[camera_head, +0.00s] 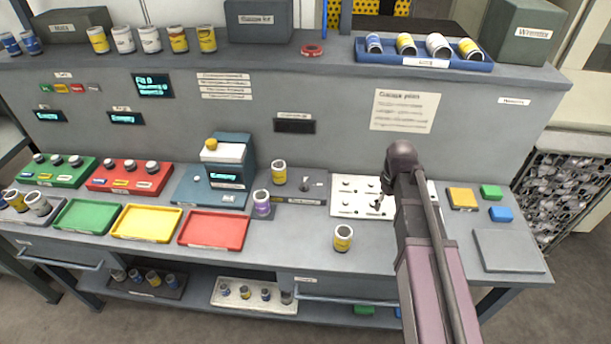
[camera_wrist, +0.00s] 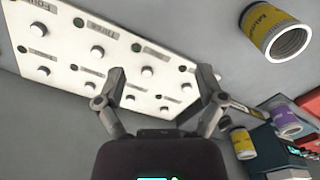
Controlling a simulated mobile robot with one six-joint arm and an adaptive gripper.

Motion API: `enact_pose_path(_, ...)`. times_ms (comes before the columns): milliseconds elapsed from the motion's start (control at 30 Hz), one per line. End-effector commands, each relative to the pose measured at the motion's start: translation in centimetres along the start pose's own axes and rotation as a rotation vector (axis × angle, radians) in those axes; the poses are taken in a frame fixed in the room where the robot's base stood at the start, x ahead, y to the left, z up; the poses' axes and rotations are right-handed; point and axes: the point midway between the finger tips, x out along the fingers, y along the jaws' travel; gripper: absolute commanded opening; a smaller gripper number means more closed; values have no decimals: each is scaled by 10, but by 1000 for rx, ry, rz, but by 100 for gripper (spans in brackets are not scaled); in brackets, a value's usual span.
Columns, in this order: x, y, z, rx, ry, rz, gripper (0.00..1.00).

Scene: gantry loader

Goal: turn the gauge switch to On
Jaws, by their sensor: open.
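A grey block with a small upright lever (camera_head: 305,184) sits at the middle of the bench; its label is too small to read, so I cannot tell for certain that it is the gauge switch or which way it is set. To its right lies a white panel (camera_head: 348,206) with several round knobs and labels. The panel also shows in the wrist view (camera_wrist: 70,68). My gripper (camera_head: 378,203) is over the right part of this panel, partly hidden by my arm. In the wrist view, my gripper (camera_wrist: 162,80) is open, with the panel's knobs beyond its fingers and nothing held.
Coloured blocks (camera_head: 462,198) and a grey plate (camera_head: 507,250) lie at right. The wall holds a dark display (camera_head: 295,126).

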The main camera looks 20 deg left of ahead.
Motion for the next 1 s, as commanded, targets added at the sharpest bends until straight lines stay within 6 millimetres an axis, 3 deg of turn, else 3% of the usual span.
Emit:
enact_pose_path(33, -13, -6, -29, -82, 0, 0, 89)
enact_pose_path(100, -21, -18, -57, -197, 0, 0, 89)
enact_pose_path(300, -45, -63, -136, -522, 0, 0, 89)
enact_pose_path(500, -64, -112, -201, -807, 0, 0, 89)
enact_pose_path(700, -74, -145, -234, -975, 0, 0, 89)
enact_pose_path(1000, -74, -154, -241, -1021, 1, 0, 89)
